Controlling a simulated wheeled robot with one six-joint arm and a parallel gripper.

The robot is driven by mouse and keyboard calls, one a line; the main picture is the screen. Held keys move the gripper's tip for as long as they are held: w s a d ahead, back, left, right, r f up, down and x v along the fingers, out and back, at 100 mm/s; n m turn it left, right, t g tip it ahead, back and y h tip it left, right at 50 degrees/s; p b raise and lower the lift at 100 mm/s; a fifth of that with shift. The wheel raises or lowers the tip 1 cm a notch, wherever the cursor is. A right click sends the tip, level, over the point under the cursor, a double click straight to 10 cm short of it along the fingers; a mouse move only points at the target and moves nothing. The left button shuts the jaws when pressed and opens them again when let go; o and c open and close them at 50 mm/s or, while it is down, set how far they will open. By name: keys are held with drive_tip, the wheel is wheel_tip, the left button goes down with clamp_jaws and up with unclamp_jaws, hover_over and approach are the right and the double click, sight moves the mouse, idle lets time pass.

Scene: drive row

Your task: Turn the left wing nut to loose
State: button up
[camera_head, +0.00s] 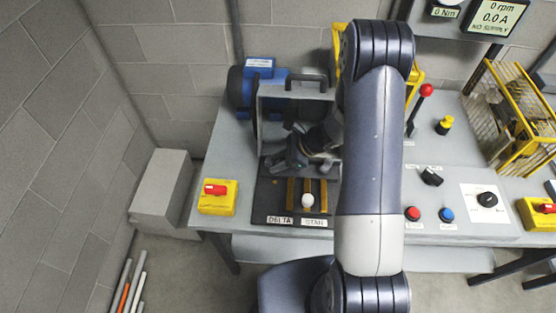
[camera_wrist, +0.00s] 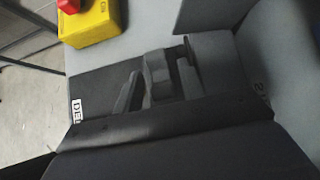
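My gripper (camera_head: 291,158) is low in front of the open grey terminal box (camera_head: 268,112) in the head view, its fingers turned toward the left. I cannot make out the left wing nut in either view; my gripper and arm cover much of the box's inside. In the wrist view, grey finger-like parts (camera_wrist: 158,78) show over a dark panel, too dark and overlapped to tell whether they are open or hold anything. The DELTA label (camera_head: 280,220) is on the dark panel's front edge, and it also shows in the wrist view (camera_wrist: 75,110).
A white knob (camera_head: 307,200) stands among yellow strips near the STAR label (camera_head: 314,222). A blue motor (camera_head: 238,92) is behind the box. A yellow switch box with red handle (camera_head: 217,198) sits at left. My arm crosses the bench; buttons and a red-topped lever (camera_head: 426,90) are right.

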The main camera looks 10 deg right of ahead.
drive_tip(key=shift+o, duration=0.4)
drive_tip(key=shift+d, duration=0.1)
drive_tip(key=shift+d+r, duration=0.2)
drive_tip(key=shift+r, duration=0.05)
drive_tip(key=b+v, duration=0.1)
drive_tip(key=v, duration=0.9)
drive_tip(key=shift+b, duration=0.3)
drive_tip(key=p+x, duration=0.1)
drive_tip(key=x, duration=1)
drive_tip(key=shift+s+p, duration=0.1)
drive_tip(key=shift+p, duration=0.3)
drive_tip(key=shift+r+m+t+p, duration=0.2)
drive_tip(key=shift+m+t+p, duration=0.1)
drive_tip(key=shift+m+p, duration=0.1)
drive_tip(key=shift+s+d+r, duration=0.1)
drive_tip(key=shift+d+r, duration=0.3)
drive_tip(key=shift+d, duration=0.15)
